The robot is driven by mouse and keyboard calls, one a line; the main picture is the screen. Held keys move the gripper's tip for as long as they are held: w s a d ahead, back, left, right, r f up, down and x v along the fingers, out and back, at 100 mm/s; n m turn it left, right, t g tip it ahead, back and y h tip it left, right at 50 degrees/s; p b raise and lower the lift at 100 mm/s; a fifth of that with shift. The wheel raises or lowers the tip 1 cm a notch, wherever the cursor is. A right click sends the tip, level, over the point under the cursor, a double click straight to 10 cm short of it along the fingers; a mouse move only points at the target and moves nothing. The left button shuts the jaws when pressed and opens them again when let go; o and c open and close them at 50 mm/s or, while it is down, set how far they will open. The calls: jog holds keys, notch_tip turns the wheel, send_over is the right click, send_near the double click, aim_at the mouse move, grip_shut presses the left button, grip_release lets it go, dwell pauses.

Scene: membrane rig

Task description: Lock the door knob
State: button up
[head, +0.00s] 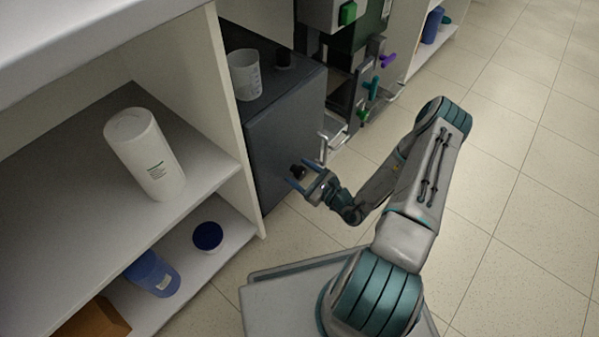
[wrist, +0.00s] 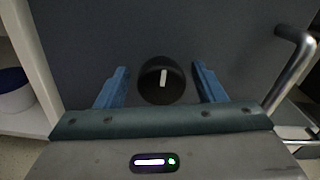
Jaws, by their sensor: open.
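The door knob (wrist: 161,81) is a round black knob on a dark grey door (wrist: 215,28). A white bar mark on it stands close to upright in the wrist view. My gripper (wrist: 161,86) is open, with one blue finger on each side of the knob and a gap to it on both sides. In the head view the knob (head: 298,171) shows small and dark between the fingertips of my gripper (head: 297,179), in front of the dark cabinet (head: 262,150). I cannot tell how deep the fingers reach around the knob.
A metal bar handle (wrist: 292,70) stands out to the right of the knob. A white shelf (head: 225,155) with a white bottle (head: 146,155) is at the left. A beaker (head: 245,75) stands on the cabinet. The tiled floor (head: 500,215) at the right is clear.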

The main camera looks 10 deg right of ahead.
jog(key=shift+d, duration=0.1)
jog(key=shift+c, duration=0.3)
jog(key=c, duration=0.9)
jog(key=shift+d+r+m+p, duration=0.1)
jog(key=shift+m+p, duration=0.3)
jog(key=m+p, duration=0.2)
jog(key=shift+m, duration=0.4)
jog(key=m+p, duration=0.3)
jog(key=m, duration=0.2)
jog(key=shift+m, duration=0.3)
jog(key=m+p, duration=0.1)
jog(key=m, duration=0.3)
jog(key=m+p, duration=0.1)
jog(key=m, duration=0.3)
jog(key=shift+m, duration=0.3)
